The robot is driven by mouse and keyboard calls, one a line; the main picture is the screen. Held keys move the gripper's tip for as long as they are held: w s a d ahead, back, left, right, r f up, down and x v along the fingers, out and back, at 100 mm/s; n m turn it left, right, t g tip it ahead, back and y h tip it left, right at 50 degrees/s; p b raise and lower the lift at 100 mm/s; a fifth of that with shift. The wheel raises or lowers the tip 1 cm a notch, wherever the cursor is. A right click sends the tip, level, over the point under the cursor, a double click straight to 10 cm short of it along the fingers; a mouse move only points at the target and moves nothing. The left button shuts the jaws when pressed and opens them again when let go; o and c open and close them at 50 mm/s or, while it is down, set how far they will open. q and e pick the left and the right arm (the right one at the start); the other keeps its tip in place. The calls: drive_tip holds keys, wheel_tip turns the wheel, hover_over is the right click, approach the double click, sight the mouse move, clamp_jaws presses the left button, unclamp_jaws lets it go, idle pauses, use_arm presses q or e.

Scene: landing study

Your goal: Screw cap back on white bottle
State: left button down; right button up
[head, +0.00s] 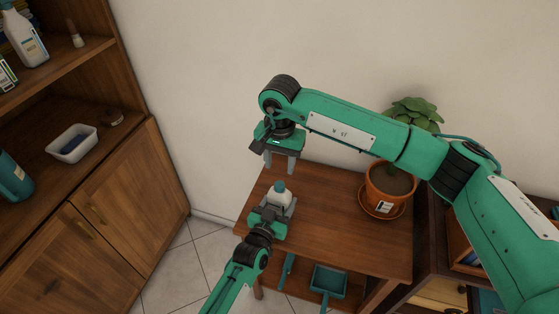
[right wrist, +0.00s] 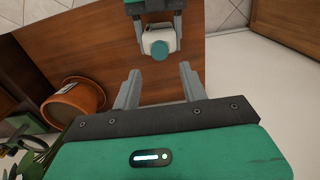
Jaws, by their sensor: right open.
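The white bottle (head: 281,199) stands upright near the left end of the wooden side table. It also shows in the right wrist view (right wrist: 152,35). A teal cap (head: 280,186) sits on its top; the right wrist view shows it as a teal disc (right wrist: 159,50). I cannot tell how tightly it is screwed. My left gripper (head: 274,204) has its fingers on both sides of the bottle body, apparently closed on it. My right gripper (head: 282,160) is above and behind the bottle, fingers pointing down, open and empty (right wrist: 157,88).
The wooden table (head: 335,235) is clear between the bottle and a potted plant (head: 388,188) on a saucer at right. A teal dustpan (head: 328,281) shows below the table. A wooden shelf unit (head: 100,160) with bottles and a white dish (head: 73,143) stands at left.

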sight(280, 184)
idle(0.4)
drive_tip(key=shift+f, duration=4)
clamp_jaws()
